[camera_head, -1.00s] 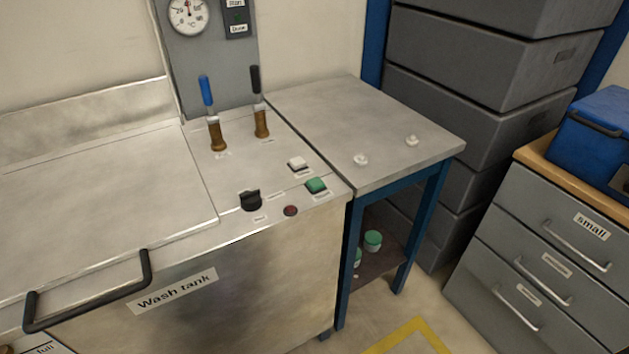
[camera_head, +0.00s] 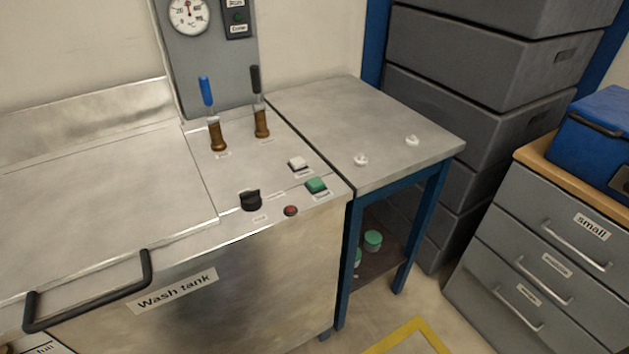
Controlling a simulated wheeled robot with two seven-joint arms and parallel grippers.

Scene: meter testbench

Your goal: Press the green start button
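Nothing covers the green button. Neither of my grippers is in the view.
Blue-handled (camera_head: 206,91) and black-handled (camera_head: 256,80) levers stand behind the buttons. A black lid handle (camera_head: 90,303) juts out at the left front. A side table (camera_head: 385,115) with two small white pieces adjoins on the right. Grey drawers (camera_head: 540,260) stand further right.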

